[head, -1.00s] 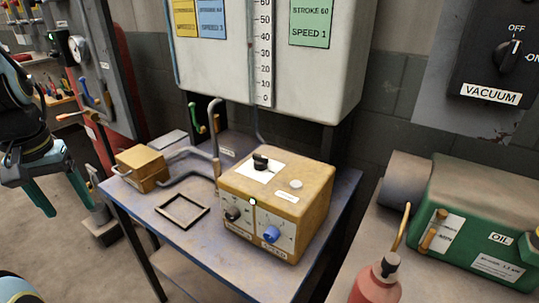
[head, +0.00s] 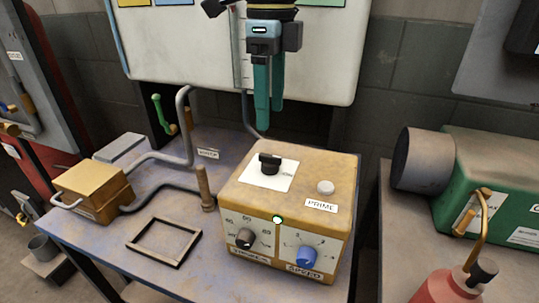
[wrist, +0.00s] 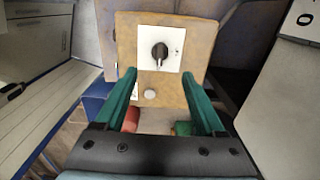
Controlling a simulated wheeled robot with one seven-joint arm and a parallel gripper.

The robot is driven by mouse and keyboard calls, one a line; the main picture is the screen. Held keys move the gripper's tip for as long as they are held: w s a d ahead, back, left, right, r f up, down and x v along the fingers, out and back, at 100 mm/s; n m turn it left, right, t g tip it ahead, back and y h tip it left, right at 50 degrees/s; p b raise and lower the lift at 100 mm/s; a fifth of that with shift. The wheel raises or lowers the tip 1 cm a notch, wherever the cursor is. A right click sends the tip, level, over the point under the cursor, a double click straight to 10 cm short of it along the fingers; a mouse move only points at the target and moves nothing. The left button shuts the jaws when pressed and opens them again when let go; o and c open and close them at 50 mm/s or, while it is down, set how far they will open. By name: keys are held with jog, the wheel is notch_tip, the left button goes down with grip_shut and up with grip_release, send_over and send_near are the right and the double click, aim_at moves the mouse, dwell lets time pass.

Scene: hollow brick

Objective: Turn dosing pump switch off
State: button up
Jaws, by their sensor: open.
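The dosing pump (head: 240,215) is a tan box on a worn blue table, with a black switch knob (head: 269,163) on a white plate on its top. A white button labelled PRIME (head: 325,187) sits beside the plate. The front has a black dial (head: 245,238) and a blue SPEED dial (head: 306,257). In the wrist view the switch knob (wrist: 160,52) shows ahead, between and beyond the fingers. My gripper (head: 269,115) points down above and behind the knob in the head view, with its teal fingers apart and empty. It touches nothing that I can see.
A pipe runs from a small tan block (head: 92,190) at the left. A post (head: 205,188) and an empty square frame (head: 164,242) are left of the pump. A tank hangs behind. A green oil unit (head: 490,190) and red bottle (head: 450,287) stand right.

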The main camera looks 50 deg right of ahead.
aim_at(270, 156)
notch_tip(270, 156, down, 10)
jog(key=shift+r+p, duration=0.1)
jog(key=shift+p, duration=0.4)
jog(key=shift+c, duration=0.3)
grip_shut()
